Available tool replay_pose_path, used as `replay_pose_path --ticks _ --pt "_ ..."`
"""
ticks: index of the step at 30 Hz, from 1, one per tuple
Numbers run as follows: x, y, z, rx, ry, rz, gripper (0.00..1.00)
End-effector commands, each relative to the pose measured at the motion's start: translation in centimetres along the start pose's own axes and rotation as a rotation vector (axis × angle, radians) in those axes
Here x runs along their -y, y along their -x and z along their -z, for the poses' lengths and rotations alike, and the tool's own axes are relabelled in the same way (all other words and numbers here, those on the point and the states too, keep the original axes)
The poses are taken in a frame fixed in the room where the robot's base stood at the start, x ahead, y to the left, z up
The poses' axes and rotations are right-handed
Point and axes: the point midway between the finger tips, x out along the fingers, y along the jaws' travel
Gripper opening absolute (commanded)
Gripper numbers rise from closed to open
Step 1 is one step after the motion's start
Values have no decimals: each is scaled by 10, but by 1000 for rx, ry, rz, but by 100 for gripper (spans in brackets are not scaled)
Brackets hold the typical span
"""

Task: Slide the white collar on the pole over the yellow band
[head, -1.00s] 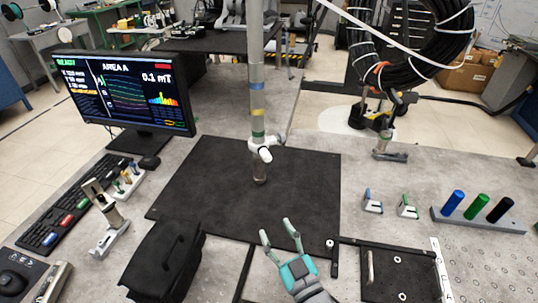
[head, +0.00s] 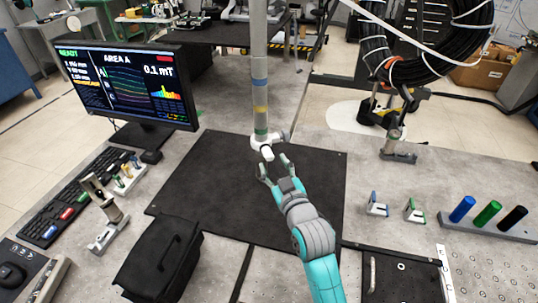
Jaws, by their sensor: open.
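A grey upright pole (head: 259,40) stands at the dark mat (head: 195,195) and carries coloured bands. A blue band is highest, the yellow band (head: 260,110) is below it, and a green band (head: 261,131) is lower. The white collar (head: 258,145) sits on the pole just below the green band, with a side knob (head: 267,154) facing me. My gripper (head: 274,165) is open, its two fingertips just below and around the knob. I cannot tell whether they touch it. The pole's foot is hidden behind my gripper.
A monitor (head: 125,88) and a keyboard (head: 80,200) stand at the left. A black case (head: 160,262) lies front left. Small blue and green clips (head: 376,205) and a rack with coloured cylinders (head: 488,225) are at the right. A cable coil (head: 375,45) hangs back right.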

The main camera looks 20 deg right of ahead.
Motion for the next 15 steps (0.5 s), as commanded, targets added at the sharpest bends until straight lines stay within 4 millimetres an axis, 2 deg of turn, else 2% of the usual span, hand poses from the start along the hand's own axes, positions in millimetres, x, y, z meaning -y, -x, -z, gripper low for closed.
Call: replay_pose_path --ticks 6,15 --pt "0 -33 0 -2 0 -1 51" --pt "0 -49 0 0 -1 0 51"
